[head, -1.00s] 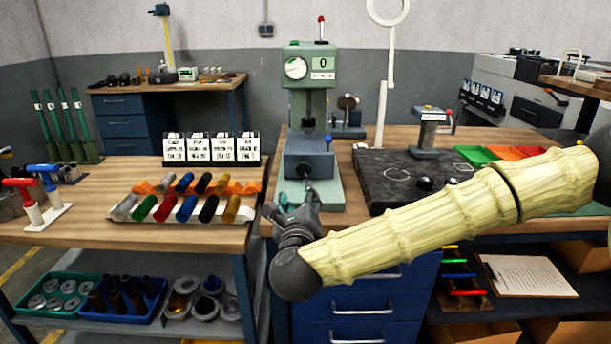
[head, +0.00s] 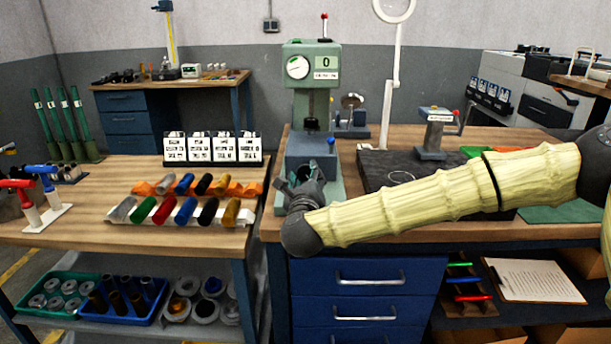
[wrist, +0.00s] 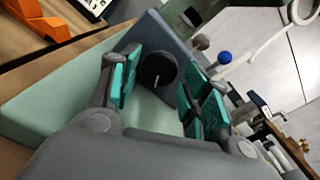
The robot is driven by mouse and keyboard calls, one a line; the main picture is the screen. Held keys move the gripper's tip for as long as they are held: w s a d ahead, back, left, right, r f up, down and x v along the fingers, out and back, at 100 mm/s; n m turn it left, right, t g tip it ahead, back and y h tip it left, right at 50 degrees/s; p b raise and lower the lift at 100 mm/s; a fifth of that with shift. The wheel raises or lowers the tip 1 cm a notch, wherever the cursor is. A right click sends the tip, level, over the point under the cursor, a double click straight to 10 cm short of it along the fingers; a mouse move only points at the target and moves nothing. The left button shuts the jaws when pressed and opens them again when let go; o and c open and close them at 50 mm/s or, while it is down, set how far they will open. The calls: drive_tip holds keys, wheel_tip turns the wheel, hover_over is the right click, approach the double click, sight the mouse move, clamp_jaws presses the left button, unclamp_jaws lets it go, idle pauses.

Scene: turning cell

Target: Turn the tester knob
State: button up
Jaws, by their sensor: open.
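The green tester (head: 297,101) stands on the right bench, with a dial and a display reading 0. In the wrist view its round black knob (wrist: 157,72) with a white mark sits on the grey-blue block's face (wrist: 166,36). My gripper (wrist: 160,62) is open, with a teal-padded finger on each side of the knob. Whether either pad touches it I cannot tell.
A blue-tipped lever (head: 331,144) sticks up beside the block. A dark slab (head: 375,168) lies to the right, partly behind my arm. Coloured cylinders on a white rack (head: 120,212) are on the left bench. Blue drawers (head: 365,300) are below.

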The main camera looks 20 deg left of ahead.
drive_tip(key=shift+w+a, duration=0.15)
drive_tip(key=shift+w, duration=0.35)
drive_tip(key=c, duration=0.8)
drive_tip(key=shift+o, duration=0.2)
drive_tip(key=shift+f+m+b, duration=0.3)
drive_tip(key=shift+m+b, duration=0.4)
drive_tip(key=shift+b, duration=0.3)
drive_tip(key=shift+m+b, duration=0.6)
drive_tip(key=shift+r+m, duration=0.25)
drive_tip(key=shift+m, duration=0.15)
drive_tip(key=o, duration=0.8)
drive_tip(key=shift+c, duration=0.2)
